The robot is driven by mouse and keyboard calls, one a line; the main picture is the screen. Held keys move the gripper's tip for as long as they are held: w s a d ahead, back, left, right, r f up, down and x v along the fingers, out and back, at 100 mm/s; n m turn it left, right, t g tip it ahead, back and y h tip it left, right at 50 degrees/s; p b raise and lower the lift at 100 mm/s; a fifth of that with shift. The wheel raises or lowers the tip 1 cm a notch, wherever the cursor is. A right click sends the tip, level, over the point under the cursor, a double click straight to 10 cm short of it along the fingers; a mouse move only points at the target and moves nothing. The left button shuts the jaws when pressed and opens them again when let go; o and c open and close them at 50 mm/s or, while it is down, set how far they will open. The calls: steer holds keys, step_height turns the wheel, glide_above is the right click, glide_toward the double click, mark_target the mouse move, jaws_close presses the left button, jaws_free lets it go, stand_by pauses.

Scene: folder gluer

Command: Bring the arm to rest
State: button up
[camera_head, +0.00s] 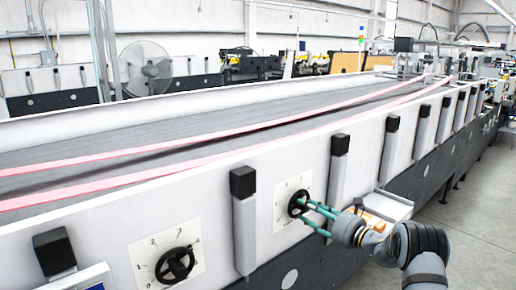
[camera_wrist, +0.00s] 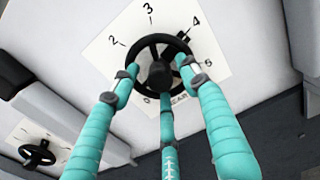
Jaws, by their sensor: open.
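My gripper (camera_head: 311,211) has teal fingers and is at the right-hand black handwheel (camera_head: 297,203) on the machine's white side panel. In the wrist view my gripper (camera_wrist: 158,85) is open, its fingers spread around the lower part of the handwheel (camera_wrist: 148,43). Fingertips overlap the rim in the picture; whether they touch it I cannot tell. The wheel's small knob (camera_wrist: 184,35) sits at its upper right, near the 4 on the white dial plate (camera_wrist: 100,52). Fingers partly hide the plate's lower markings. My arm reaches in from the lower right.
A second handwheel (camera_head: 176,265) is at the lower left, also in the wrist view (camera_wrist: 38,152). Black-capped posts (camera_head: 243,205) stand out along the panel on both sides. A tray (camera_head: 387,204) juts out close to my wrist. Grey floor (camera_head: 470,235) lies open at right.

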steer(key=s+d+m+p, duration=0.2)
steer(key=shift+f+m, duration=0.3)
steer(key=shift+m, duration=0.1)
steer(key=b+v, duration=0.3)
steer(key=v, duration=0.4)
steer(key=s+f, duration=0.1)
steer(key=s+f+n+g, duration=0.1)
steer(key=f, duration=0.1)
steer(key=s+a+f+n+g, duration=0.1)
steer(key=f, duration=0.1)
steer(key=shift+h, duration=0.4)
steer(key=shift+s+r, duration=0.1)
steer(key=shift+r, duration=0.05)
